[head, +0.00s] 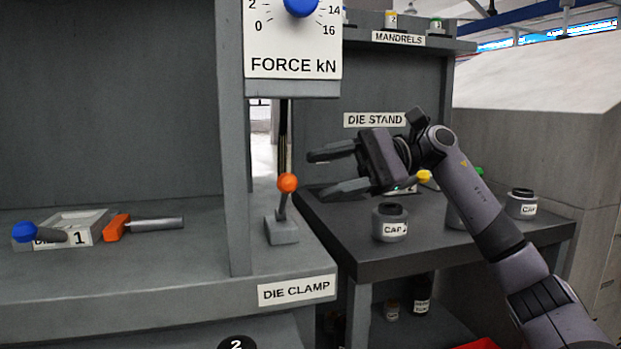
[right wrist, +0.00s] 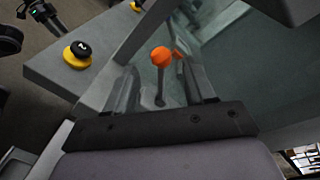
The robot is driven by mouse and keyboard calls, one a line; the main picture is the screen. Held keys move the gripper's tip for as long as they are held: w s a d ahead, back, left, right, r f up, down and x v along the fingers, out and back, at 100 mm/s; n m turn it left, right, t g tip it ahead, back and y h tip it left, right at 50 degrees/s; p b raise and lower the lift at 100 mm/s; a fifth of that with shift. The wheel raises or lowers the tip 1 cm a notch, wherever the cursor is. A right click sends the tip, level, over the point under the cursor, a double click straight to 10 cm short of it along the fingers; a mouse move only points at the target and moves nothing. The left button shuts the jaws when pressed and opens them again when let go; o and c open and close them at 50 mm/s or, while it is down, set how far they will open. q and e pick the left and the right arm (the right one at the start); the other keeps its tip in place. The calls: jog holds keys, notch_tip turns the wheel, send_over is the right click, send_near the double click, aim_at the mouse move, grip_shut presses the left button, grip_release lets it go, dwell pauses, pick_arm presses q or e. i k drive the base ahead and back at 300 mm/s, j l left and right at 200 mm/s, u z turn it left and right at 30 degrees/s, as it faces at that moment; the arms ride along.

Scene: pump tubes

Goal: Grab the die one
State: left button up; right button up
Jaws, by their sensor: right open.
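In the head view a light grey block labelled "1" (head: 88,234), the label partly hidden, sits on the shelf at the left. A blue-knobbed lever (head: 38,234) crosses its left front. My right gripper (head: 326,172) is open and empty, far to the right of the block. Its fingers point left toward an upright lever with an orange knob (head: 287,183), above the DIE CLAMP label. In the right wrist view the orange knob (right wrist: 162,57) shows between the open fingers, apparently beyond the tips. My left gripper is not recognisable in either view.
An orange-ended tool (head: 140,223) lies just right of the block. A grey post (head: 234,150) stands between block and lever. The dark table (head: 345,240) holds CAP jars (head: 390,225). A black button on a yellow base (right wrist: 78,53) shows in the right wrist view.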

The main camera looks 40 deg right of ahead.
aim_at(79, 229)
jog(key=k, duration=1)
